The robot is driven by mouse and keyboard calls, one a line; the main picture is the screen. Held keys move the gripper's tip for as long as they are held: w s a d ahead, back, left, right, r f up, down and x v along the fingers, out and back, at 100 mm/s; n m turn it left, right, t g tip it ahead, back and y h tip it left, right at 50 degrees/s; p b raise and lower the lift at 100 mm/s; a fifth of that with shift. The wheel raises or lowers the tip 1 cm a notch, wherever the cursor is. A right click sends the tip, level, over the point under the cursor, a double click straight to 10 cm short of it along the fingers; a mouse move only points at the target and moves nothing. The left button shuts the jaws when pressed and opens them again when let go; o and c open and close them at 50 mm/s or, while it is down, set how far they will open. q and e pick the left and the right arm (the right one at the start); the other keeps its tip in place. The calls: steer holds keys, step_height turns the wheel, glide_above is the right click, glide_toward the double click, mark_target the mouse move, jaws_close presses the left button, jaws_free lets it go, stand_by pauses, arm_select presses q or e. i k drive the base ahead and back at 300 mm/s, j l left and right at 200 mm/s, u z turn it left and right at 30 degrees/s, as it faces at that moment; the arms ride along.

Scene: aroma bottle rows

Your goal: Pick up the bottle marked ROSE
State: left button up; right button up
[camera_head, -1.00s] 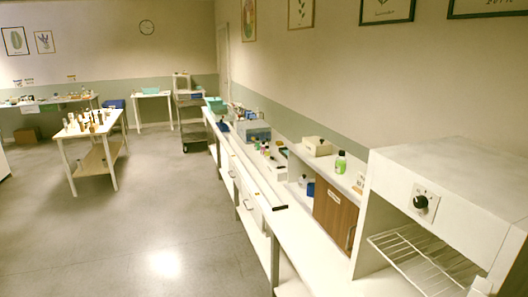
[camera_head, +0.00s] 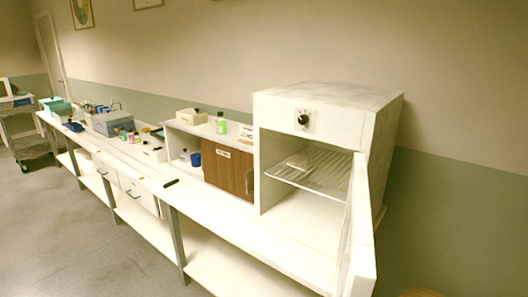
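No bottle with a readable ROSE mark shows in the head view. A green bottle with a dark cap (camera_head: 221,123) stands on the shelf unit beside the white oven-like box; its label is too small to read. Small bottles (camera_head: 130,136) stand farther left on the long bench, also unreadable. Neither of my grippers is in view.
The long white bench (camera_head: 245,239) runs along the wall. The white box (camera_head: 335,127) stands on it with its door (camera_head: 357,235) open toward me and a wire rack (camera_head: 312,172) inside. A cart (camera_head: 27,135) stands far left. The floor at left is clear.

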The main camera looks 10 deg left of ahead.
mark_target(131, 134)
steer(key=j, duration=0.4)
steer(key=i+j+u, duration=0.1)
steer(key=j, duration=0.3)
steer(key=i+j, duration=0.15)
steer(key=j, duration=0.25)
steer(key=k+u, duration=0.05)
